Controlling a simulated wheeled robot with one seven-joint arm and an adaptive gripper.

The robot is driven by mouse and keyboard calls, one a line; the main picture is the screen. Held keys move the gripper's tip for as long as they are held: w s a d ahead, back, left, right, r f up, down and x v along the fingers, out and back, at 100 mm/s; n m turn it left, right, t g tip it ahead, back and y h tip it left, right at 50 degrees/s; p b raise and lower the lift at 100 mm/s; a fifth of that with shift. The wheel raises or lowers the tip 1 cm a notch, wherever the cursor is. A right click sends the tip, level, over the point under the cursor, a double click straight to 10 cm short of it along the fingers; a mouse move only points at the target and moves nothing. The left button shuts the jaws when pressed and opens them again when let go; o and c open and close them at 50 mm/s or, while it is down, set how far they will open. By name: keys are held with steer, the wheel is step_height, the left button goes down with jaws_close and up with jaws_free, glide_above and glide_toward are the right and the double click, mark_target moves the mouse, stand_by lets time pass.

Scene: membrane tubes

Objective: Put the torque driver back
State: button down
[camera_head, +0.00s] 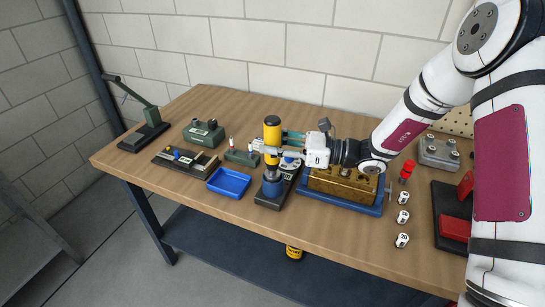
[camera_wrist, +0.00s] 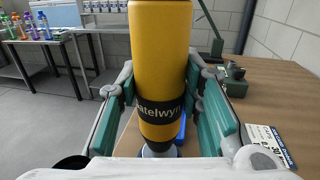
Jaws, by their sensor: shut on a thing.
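The torque driver (camera_head: 272,131) is an upright yellow cylinder with a black band. In the wrist view the driver (camera_wrist: 160,60) fills the middle, and part of a name shows on its band. My gripper (camera_head: 268,147) is shut on it, with a green-sided finger on each side in the wrist view (camera_wrist: 160,105). Below the driver is a blue round holder (camera_head: 272,188) on a dark base (camera_head: 268,202). The driver's lower end is at or just above the holder; I cannot tell whether it is seated.
A blue tray (camera_head: 229,182) lies left of the holder. A brass block in a blue frame (camera_head: 345,185) stands close on the right. Green fixtures (camera_head: 203,132) stand behind left. Several white labelled pieces (camera_head: 403,216) line the right. Bare wood (camera_head: 160,130) shows on the left.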

mark_target(273, 156)
steer(key=shift+f, duration=1.9)
steer(key=c, duration=1.1)
jaws_free()
